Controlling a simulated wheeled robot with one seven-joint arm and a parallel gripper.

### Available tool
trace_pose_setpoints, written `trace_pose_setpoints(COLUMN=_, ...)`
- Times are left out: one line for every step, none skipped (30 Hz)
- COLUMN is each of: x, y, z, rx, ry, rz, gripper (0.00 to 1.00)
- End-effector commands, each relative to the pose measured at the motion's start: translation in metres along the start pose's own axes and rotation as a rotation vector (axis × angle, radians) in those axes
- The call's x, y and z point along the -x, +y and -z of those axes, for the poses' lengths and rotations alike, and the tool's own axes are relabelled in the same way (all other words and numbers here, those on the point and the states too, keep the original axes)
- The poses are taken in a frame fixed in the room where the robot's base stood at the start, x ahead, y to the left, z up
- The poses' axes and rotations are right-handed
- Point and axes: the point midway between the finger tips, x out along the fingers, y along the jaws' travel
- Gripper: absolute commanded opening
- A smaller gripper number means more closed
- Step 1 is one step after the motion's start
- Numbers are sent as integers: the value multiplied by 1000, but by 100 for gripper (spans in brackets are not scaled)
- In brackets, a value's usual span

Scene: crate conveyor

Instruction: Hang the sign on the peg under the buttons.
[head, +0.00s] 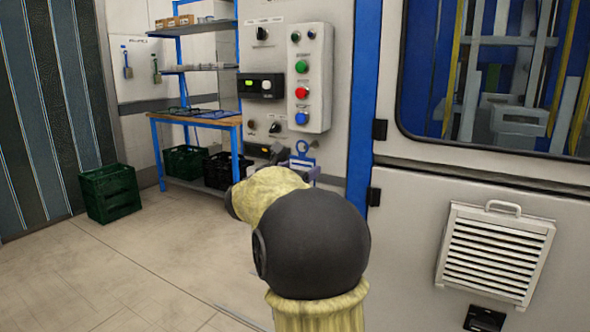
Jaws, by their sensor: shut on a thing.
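The sign (303,160) shows as a small blue-edged shape with a loop at its top, in front of the cabinet wall just below the button box. My gripper (286,164) is shut on the sign, mostly hidden behind my own arm. The sign's lower part is also hidden. The button box (322,85) is pale and upright, with a green button (302,67), a red button (302,92) and a blue button (301,118). I cannot make out the peg, or whether the sign touches it.
A blue-framed workbench (205,119) with shelves stands behind to the left. A green crate (109,193) sits on the floor, and dark crates lie under the bench. A white louvred panel (494,250) juts out at right.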

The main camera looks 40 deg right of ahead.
Motion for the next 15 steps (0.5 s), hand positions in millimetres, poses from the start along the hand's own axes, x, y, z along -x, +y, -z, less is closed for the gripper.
trace_pose_setpoints(x=-3, y=0, z=-1, rx=0, ry=0, rz=1, gripper=44)
trace_pose_setpoints(x=-4, y=0, z=-1, rx=0, ry=0, rz=1, gripper=44)
trace_pose_setpoints(x=-6, y=0, z=0, rx=0, ry=1, rz=2, gripper=44)
trace_pose_setpoints(x=-8, y=0, z=0, rx=0, ry=1, rz=2, gripper=44)
trace_pose_setpoints(x=-9, y=0, z=0, rx=0, ry=1, rz=2, gripper=44)
trace_pose_setpoints(x=-11, y=-1, z=0, rx=0, ry=1, rz=2, gripper=44)
trace_pose_setpoints(x=-13, y=-1, z=0, rx=0, ry=1, rz=2, gripper=44)
trace_pose_setpoints(x=-14, y=-1, z=0, rx=0, ry=0, rz=2, gripper=44)
trace_pose_setpoints(x=-16, y=-1, z=0, rx=1, ry=0, rz=2, gripper=44)
trace_pose_setpoints(x=-17, y=-1, z=0, rx=1, ry=0, rz=2, gripper=44)
trace_pose_setpoints(x=-19, y=-1, z=0, rx=1, ry=0, rz=2, gripper=44)
trace_pose_setpoints(x=-21, y=-1, z=0, rx=1, ry=1, rz=2, gripper=44)
trace_pose_setpoints(x=-22, y=-1, z=0, rx=0, ry=1, rz=2, gripper=44)
trace_pose_setpoints(x=-24, y=-1, z=1, rx=0, ry=1, rz=2, gripper=44)
trace_pose_setpoints(x=-26, y=0, z=1, rx=0, ry=1, rz=2, gripper=44)
